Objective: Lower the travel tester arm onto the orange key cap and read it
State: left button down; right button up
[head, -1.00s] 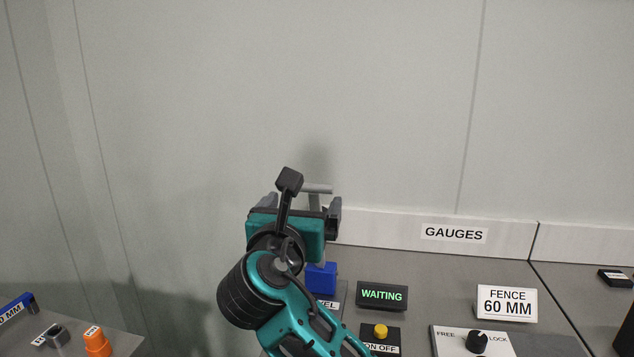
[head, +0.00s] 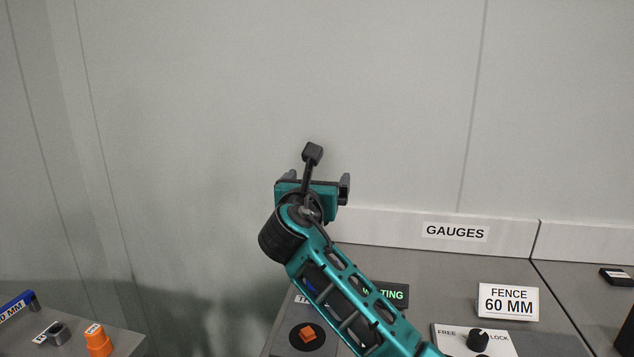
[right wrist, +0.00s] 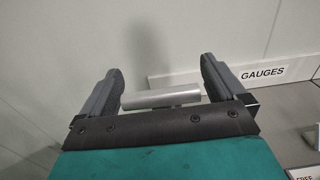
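An orange key cap (head: 307,333) sits on a round black pad on a grey plate in the head view. My right gripper (head: 314,182) is up and behind it, near the back wall, its fingers pointing away. In the right wrist view the fingers (right wrist: 162,85) are wide apart. A silver crossbar (right wrist: 160,98), apparently the tester arm's handle, lies between them in the picture; I cannot tell whether they touch it. The crossbar and its post are hidden in the head view. The display reading WAITING (head: 398,293) is partly covered by my right forearm. My left gripper is not in view.
A FENCE 60 MM sign (head: 508,301) and a FREE/LOCK knob (head: 477,340) stand to the right. A GAUGES board (head: 455,232) runs along the back. Another bench at left holds an orange piece (head: 98,341) and a grey one (head: 58,334).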

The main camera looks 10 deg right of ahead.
jog(key=c, duration=1.4)
jog(key=shift+o, duration=0.2)
jog(key=s+a+f+t+b, duration=0.2)
jog(key=s+f, duration=0.1)
jog(key=s, duration=0.2)
jog(key=s+a+f+t+h+b, duration=0.1)
jog(key=s+a+f+t+b, duration=0.1)
jog(key=s+f, duration=0.2)
jog(key=s, duration=0.2)
jog(key=shift+s+f+b, duration=0.3)
jog(key=shift+b, duration=0.05)
jog(key=shift+s, duration=0.1)
